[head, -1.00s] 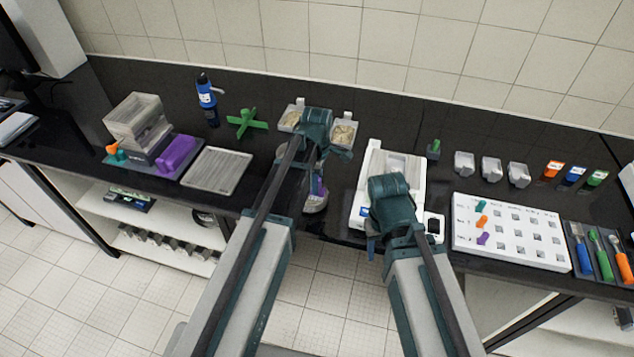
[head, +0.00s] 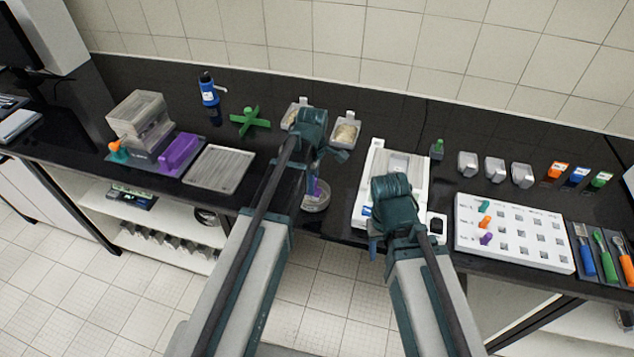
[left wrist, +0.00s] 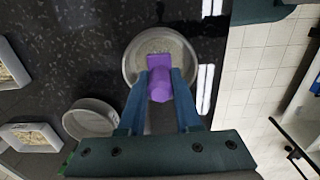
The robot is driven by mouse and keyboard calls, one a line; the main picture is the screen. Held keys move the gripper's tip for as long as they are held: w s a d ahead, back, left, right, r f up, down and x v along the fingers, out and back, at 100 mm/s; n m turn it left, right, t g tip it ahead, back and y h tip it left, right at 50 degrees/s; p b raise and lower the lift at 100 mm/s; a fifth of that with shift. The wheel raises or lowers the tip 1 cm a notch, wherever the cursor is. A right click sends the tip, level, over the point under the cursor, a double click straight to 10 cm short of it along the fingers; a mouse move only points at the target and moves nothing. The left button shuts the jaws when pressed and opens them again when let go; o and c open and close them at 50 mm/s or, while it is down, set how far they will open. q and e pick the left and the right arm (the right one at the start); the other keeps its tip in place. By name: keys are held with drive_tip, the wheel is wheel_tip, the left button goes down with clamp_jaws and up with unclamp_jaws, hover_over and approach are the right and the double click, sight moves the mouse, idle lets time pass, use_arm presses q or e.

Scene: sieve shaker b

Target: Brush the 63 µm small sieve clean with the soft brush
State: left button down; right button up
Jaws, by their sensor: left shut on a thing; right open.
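My right gripper (head: 375,248) is open and empty, at the front of the white device (head: 368,190).
A second round dish or sieve (left wrist: 92,118) lies close by in the left wrist view. Two trays with beige material (head: 346,131) stand behind my left gripper. A white pegboard (head: 512,232) is right of the device. A slatted grey plate (head: 219,169) lies left.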

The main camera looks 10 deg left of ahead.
use_arm(q)
drive_tip(key=shift+s+a, duration=0.2)
drive_tip(key=shift+a, duration=0.65)
drive_tip(key=shift+w+d, duration=0.25)
drive_tip(key=shift+d, duration=0.65)
drive_tip(key=shift+w+d, duration=0.2)
drive_tip(key=shift+d, duration=0.7)
drive_tip(key=shift+a, duration=0.1)
drive_tip(key=shift+s+a+f, duration=0.1)
drive_tip(key=shift+s+a, duration=0.15)
drive_tip(key=shift+a, duration=0.6)
drive_tip(key=shift+s+a, duration=0.25)
drive_tip(key=shift+a, duration=0.6)
drive_tip(key=shift+w+d, duration=0.1)
drive_tip(key=shift+d, duration=0.05)
